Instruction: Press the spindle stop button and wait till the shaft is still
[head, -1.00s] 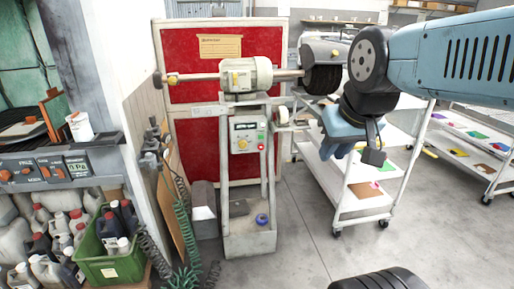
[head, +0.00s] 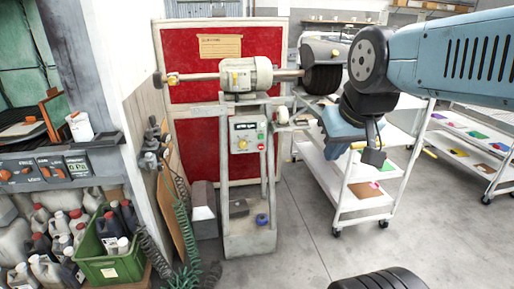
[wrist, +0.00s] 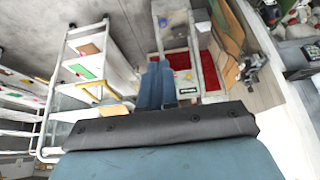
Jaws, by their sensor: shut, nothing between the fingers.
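The buffing machine's motor (head: 247,75) carries a horizontal shaft (head: 198,77) with a dark brush (head: 322,78) at its right. Whether the shaft is turning cannot be told. In the wrist view, my gripper's blue fingers (wrist: 158,70) are together and empty, and point toward the machine. The panel (wrist: 184,80) shows beside them; the red button is not discernible there.
White trolleys (head: 338,205) with coloured sheets stand behind and right of my gripper. Green hoses (head: 183,235) and a green crate of bottles (head: 108,258) are at the left. The floor (head: 305,255) in front of the machine is clear.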

